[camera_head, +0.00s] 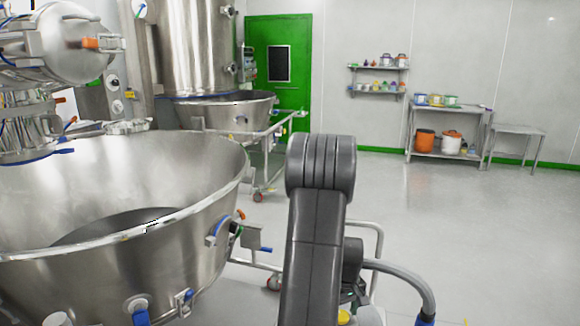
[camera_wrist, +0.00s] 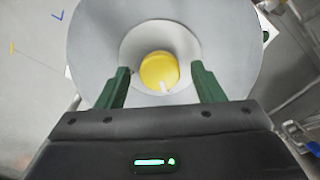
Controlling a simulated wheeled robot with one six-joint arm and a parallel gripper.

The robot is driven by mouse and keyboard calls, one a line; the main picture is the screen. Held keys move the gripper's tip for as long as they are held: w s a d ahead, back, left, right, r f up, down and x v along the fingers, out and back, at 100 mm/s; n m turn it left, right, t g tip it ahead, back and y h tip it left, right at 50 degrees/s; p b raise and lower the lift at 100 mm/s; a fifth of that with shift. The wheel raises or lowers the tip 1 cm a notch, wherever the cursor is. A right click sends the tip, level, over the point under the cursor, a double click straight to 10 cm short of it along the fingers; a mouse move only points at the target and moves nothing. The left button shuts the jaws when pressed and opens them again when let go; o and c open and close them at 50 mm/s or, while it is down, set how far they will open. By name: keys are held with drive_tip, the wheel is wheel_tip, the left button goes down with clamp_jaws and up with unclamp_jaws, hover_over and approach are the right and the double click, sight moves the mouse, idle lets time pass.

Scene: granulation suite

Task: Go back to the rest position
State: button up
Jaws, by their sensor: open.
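My gripper (camera_wrist: 160,67) shows in the wrist view with its two green fingers spread apart. Nothing is held between them. Beyond the fingers is a wide grey round thing (camera_wrist: 92,50) with a paler round recess and a yellow round centre (camera_wrist: 158,70). I cannot tell what it is, or how far it is from the fingertips. In the head view my arm stands up at bottom centre, and my gripper is hidden there.
A large steel bowl (camera_head: 190,245) fills the left, close to my arm. A second bowl on a wheeled frame (camera_head: 285,128) stands behind it. A steel shelf table (camera_head: 450,108), a small side table (camera_head: 515,130) and a green door (camera_head: 278,95) are at the back. The right floor is clear.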

wheel_tip(320, 180, up, 14)
drive_tip(key=p, duration=0.2)
wheel_tip(320, 180, down, 14)
drive_tip(key=shift+f+b, duration=0.15)
drive_tip(key=shift+b, duration=0.9)
drive_tip(key=m, duration=0.8)
drive_tip(key=shift+m, duration=0.4)
drive_tip(key=m, duration=0.4)
drive_tip(key=shift+m+p, duration=0.35)
drive_tip(key=shift+m, duration=2.25)
drive_tip(key=shift+a, duration=0.1)
